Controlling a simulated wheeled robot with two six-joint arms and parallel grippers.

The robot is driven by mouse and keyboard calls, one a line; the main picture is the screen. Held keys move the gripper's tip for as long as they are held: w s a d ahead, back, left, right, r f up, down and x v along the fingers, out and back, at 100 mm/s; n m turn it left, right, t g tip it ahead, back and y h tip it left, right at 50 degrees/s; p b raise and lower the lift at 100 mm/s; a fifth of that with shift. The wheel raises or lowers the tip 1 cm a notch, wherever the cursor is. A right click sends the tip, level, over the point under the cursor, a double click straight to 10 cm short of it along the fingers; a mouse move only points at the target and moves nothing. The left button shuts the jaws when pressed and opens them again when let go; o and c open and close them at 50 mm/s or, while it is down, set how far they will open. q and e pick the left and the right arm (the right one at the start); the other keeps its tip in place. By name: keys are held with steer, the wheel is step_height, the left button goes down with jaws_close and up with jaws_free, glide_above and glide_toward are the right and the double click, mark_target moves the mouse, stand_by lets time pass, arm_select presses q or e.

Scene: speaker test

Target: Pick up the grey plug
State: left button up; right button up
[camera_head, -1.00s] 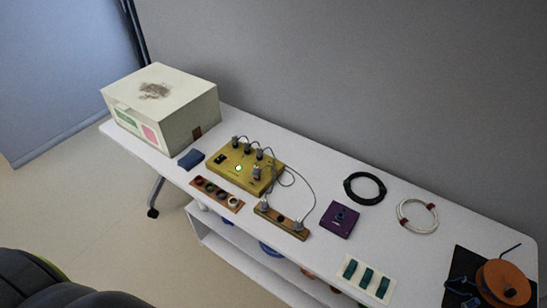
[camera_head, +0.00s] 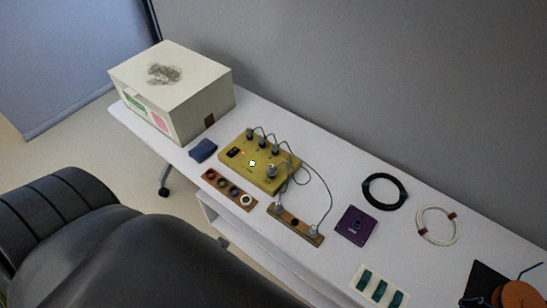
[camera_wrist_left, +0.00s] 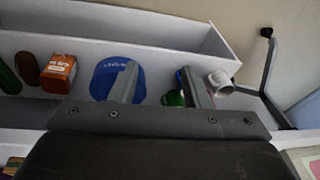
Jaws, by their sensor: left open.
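Several grey plugs with dark cords are in the head view. Some stand in the yellow box (camera_head: 262,182), among them a back-left plug (camera_head: 250,134) and a front-right plug (camera_head: 271,171). Two more, a left plug (camera_head: 278,208) and a right plug (camera_head: 313,231), stand in a brown socket strip (camera_head: 296,226). My left gripper (camera_wrist_left: 160,82) is open in the left wrist view, its fingers apart in front of the shelf below the tabletop; I see no plug there. In the head view my left arm fills the lower left and its fingers are hidden. My right gripper is not in view.
A large cream box (camera_head: 172,85) stands at the table's left end. A blue block (camera_head: 203,150), a brown ring strip (camera_head: 229,190), a purple plate (camera_head: 356,226) and black (camera_head: 385,192) and white (camera_head: 437,226) cable coils lie around. The shelf holds an orange box (camera_wrist_left: 59,73) and white cup (camera_wrist_left: 220,83).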

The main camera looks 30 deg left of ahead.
arm_select(q)
step_height(320, 180, up, 12)
steer(key=w+p, duration=0.1)
steer(key=w, duration=0.2)
step_height(320, 180, up, 16)
steer(key=r+n+g+h+p, duration=0.1)
steer(key=n+g, duration=0.2)
glide_above(271, 166)
steer(key=f+b, duration=0.5)
steer(key=f, duration=0.1)
steer(key=f+b, duration=0.5)
steer(key=b, duration=0.1)
steer(key=shift+a+f, duration=0.2)
steer(key=shift+f, duration=0.15)
steer(key=shift+d+f+b, duration=0.1)
steer(key=shift+f+b, duration=1.2)
steer(key=shift+f, duration=0.05)
step_height(271, 166, down, 3)
steer(key=shift+w+d+f, duration=0.1)
steer(key=shift+f, duration=0.1)
steer(key=shift+c, duration=0.3)
